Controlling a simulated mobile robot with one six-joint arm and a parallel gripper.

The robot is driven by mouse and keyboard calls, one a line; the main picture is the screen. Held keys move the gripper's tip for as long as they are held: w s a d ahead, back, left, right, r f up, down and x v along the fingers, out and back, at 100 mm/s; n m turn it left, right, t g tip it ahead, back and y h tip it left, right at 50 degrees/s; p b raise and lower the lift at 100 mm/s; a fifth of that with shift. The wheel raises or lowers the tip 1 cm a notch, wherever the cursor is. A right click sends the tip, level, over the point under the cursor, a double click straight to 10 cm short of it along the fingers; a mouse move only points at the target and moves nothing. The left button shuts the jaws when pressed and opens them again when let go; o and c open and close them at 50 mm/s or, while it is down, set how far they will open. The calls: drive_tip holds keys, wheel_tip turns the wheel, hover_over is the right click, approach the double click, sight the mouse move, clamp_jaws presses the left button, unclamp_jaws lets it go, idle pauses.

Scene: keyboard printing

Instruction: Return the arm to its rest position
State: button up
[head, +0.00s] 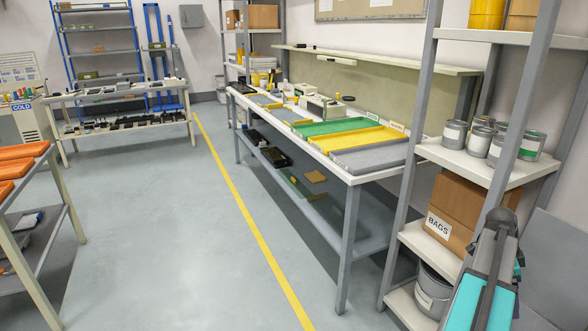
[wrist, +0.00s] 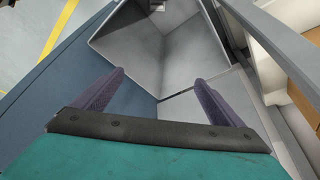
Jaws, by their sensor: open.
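My gripper (wrist: 159,78) shows in the wrist view with its two dark ribbed fingers spread apart and nothing between them. Beyond the fingers are grey angled panels and a blue surface; I cannot tell what they belong to. In the head view my teal and grey arm stands at the lower right, in front of the shelf rack, folded close to the camera. The gripper's fingers cannot be made out in that view.
The shelf rack (head: 425,152) with paint cans (head: 455,134), a BAGS box (head: 450,212) and a bucket (head: 432,290) stands close to my arm. A long workbench (head: 352,177) with coloured trays is further back. The floor (head: 150,230) left of the yellow line is clear.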

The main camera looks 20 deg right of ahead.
drive_tip(key=w+a+f+n+p, duration=0.1)
drive_tip(key=w+a+f+n, duration=0.1)
drive_tip(key=w+a+f, duration=0.5)
drive_tip(key=w+a+f+n+y+p, duration=0.1)
drive_tip(key=w+a+f+n+p, duration=0.2)
drive_tip(key=a, duration=0.6)
drive_tip(key=w+a+f+n, duration=0.1)
drive_tip(key=w+a+f, duration=0.4)
drive_tip(key=w+a, duration=0.25)
drive_tip(key=s+a+f+n+g+p, duration=0.1)
drive_tip(key=a+f+n, duration=0.1)
drive_tip(key=a+f, duration=0.5)
drive_tip(key=s+a+f+n+g+p, duration=0.1)
drive_tip(key=a+f+n, duration=0.15)
drive_tip(key=a, duration=0.85)
drive_tip(key=s+a+f+n+y+p, duration=0.1)
drive_tip(key=s+a+f+n, duration=0.3)
drive_tip(key=s+a+n, duration=0.4)
drive_tip(key=s+a+f+n+y+p, duration=0.1)
drive_tip(key=s+a+f+n, duration=0.4)
drive_tip(key=a, duration=0.9)
drive_tip(key=s+n, duration=0.3)
drive_tip(key=shift+s+p, duration=0.15)
drive_tip(key=shift+p, duration=0.2)
drive_tip(key=shift+c, duration=0.3)
